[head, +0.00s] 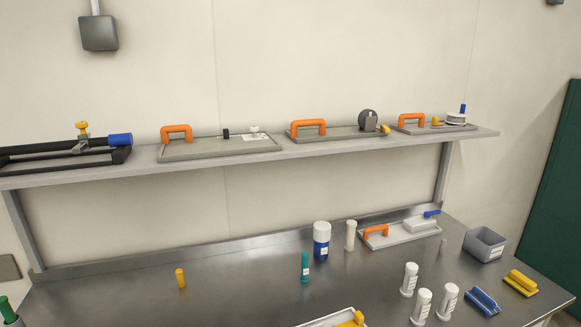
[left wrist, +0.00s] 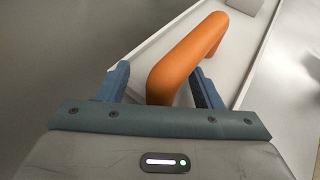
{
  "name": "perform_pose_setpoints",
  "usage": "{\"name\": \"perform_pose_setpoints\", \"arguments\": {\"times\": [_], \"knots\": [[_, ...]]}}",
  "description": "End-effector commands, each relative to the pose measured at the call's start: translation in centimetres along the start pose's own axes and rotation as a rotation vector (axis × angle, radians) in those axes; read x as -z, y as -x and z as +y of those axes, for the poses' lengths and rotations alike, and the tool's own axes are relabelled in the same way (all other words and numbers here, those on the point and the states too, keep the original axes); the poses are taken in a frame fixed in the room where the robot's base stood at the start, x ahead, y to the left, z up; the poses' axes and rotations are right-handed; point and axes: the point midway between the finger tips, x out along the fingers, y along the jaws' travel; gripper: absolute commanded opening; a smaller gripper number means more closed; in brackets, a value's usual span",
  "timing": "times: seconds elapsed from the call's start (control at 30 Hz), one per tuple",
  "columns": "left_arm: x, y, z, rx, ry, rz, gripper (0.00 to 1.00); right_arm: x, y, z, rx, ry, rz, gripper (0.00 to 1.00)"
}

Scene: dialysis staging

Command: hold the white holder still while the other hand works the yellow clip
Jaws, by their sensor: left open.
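At the bottom edge of the head view, a white holder (head: 325,321) is cut off by the frame, with a yellow clip (head: 357,318) on it. My left gripper (left wrist: 160,68) is open in the left wrist view, its blue fingers on either side of an orange handle (left wrist: 190,55). Gaps show beside the handle, and I cannot tell whether a finger touches it. The handle stands on a white tray-like piece (left wrist: 133,62); a pale block (left wrist: 245,5) shows at its far end. I cannot tell for sure that this is the white holder. Neither gripper shows in the head view.
The steel table (head: 230,285) has free room at left centre. White bottles (head: 409,279), a blue clip (head: 484,300), a yellow piece (head: 520,282), a grey bin (head: 484,244) and another orange-handled tray (head: 400,237) stand to the right. A shelf (head: 300,154) with orange-handled trays runs above.

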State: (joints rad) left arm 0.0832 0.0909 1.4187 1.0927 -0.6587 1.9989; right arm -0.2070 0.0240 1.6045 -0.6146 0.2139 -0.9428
Motion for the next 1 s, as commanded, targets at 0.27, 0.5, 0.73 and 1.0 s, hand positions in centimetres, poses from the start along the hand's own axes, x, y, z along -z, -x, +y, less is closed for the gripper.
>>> {"name": "perform_pose_setpoints", "arguments": {"times": [0.27, 0.5, 0.73, 1.0], "knots": [[-0.2, 2.1, 0.0, -0.001, 0.000, 0.001, 0.60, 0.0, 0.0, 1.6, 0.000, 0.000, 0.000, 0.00], [-0.2, 3.8, 0.0, -0.001, -0.001, 0.001, 0.60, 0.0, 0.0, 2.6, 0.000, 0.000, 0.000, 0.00], [-0.1, 5.4, 0.0, 0.000, 0.000, 0.002, 0.60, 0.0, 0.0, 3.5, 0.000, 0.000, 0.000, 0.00], [-0.1, 7.2, 0.0, 0.000, -0.001, 0.001, 0.60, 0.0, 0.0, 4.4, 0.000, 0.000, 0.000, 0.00]]}}
